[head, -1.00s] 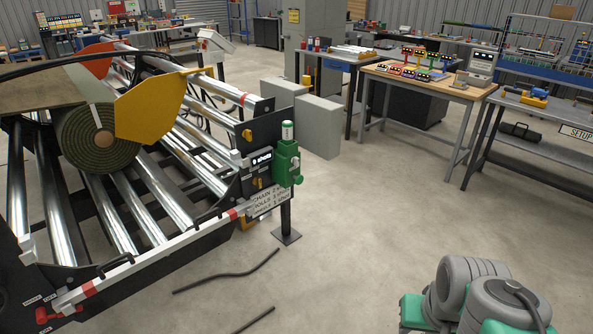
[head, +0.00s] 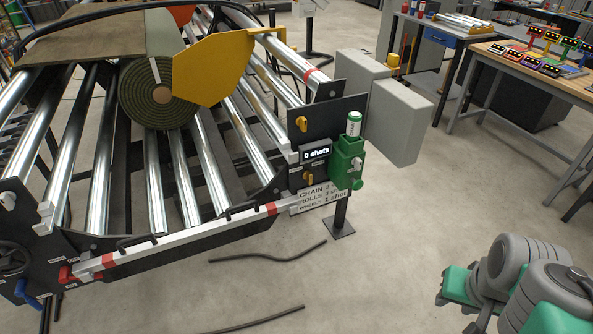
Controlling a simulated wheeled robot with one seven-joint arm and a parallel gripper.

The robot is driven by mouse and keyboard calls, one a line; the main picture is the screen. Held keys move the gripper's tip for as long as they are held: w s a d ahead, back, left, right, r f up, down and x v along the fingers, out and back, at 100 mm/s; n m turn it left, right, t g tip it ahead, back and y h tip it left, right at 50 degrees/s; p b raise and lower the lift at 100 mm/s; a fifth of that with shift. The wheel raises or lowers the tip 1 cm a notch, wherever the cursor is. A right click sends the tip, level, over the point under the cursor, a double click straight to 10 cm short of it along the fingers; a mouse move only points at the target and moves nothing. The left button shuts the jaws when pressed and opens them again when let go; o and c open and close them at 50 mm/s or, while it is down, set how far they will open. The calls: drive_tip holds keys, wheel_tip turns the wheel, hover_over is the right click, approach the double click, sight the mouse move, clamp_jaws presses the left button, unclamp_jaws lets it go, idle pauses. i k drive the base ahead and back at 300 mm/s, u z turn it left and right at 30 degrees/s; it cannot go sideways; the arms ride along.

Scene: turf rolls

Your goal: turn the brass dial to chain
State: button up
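Two small brass-coloured knobs sit on the dark end panel (head: 330,108) of the turf machine in the head view. The upper knob (head: 301,124) is above a display (head: 316,154) that reads "0 shots". The lower knob (head: 308,178) is just below the display. I cannot tell which is the dial, or read its setting. A white sign (head: 318,197) below lists CHAIN, ROLLS and WHEELS with shot counts, partly hidden. A green unit (head: 346,160) with a white-and-green cartridge (head: 354,123) stands beside the display. My gripper is not in view; my grey-and-green arm links show at bottom right.
Steel rollers (head: 155,185) carry a turf roll (head: 158,93) beside a yellow guard (head: 212,70). Grey boxes (head: 398,120) stand behind the panel. A post foot (head: 338,228) and dark hoses (head: 268,255) are on the floor. Open floor lies right of the machine.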

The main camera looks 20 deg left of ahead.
sight(306, 175)
drive_tip(key=u, duration=0.6)
drive_tip(key=i, duration=0.65)
drive_tip(key=u, duration=1.15)
drive_tip(key=i, duration=0.4)
drive_tip(key=u, duration=0.35)
